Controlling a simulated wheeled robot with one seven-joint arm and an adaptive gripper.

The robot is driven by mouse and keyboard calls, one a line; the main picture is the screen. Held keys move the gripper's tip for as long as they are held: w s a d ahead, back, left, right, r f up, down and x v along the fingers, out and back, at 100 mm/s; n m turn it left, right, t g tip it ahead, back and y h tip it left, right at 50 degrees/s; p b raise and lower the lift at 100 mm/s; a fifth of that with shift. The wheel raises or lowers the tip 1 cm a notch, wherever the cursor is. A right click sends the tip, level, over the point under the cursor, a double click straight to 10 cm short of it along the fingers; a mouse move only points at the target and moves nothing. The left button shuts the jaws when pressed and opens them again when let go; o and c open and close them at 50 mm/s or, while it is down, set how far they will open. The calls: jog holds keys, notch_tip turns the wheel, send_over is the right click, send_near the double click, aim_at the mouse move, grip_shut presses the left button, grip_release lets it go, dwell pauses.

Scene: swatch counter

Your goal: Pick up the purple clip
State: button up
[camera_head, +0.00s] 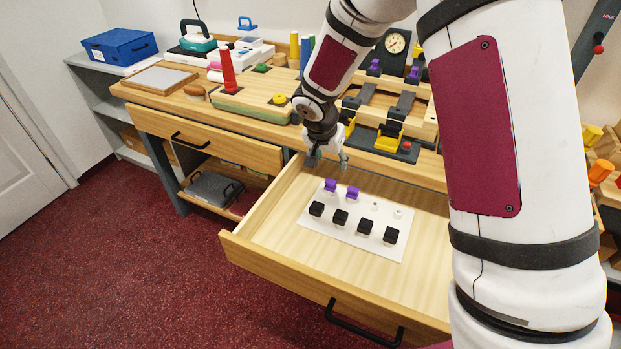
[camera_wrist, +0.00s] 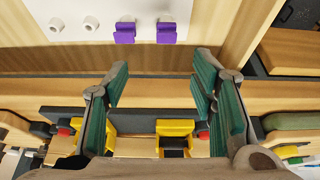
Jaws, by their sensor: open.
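Two purple clips stand side by side at the back of a white board in an open drawer: a left one (camera_head: 331,185) and a right one (camera_head: 352,192). In the wrist view they show near the top, one clip (camera_wrist: 125,33) and the other clip (camera_wrist: 166,33). More purple clips sit on the counter fixture, one (camera_head: 374,67) and another (camera_head: 413,73). My gripper (camera_head: 326,158) is open and empty above the drawer's back, near the counter edge. In the wrist view its green-padded fingers (camera_wrist: 160,76) are wide apart, with the drawer clips beyond the fingertips.
The white board (camera_head: 355,235) also holds several black blocks (camera_head: 365,227) and two small white pegs (camera_head: 375,206). The drawer (camera_head: 300,262) has bare floor around the board. A fixture with yellow parts (camera_head: 389,138) stands on the counter behind my gripper.

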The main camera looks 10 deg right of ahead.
send_over(331, 182)
jog(key=s+a, duration=0.1)
jog(key=s, duration=0.1)
jog(key=f, duration=0.7)
jog(key=shift+a+f, duration=0.2)
jog(key=shift+x, duration=3.3)
jog(key=shift+w+a, duration=0.1)
jog(key=c, duration=0.9)
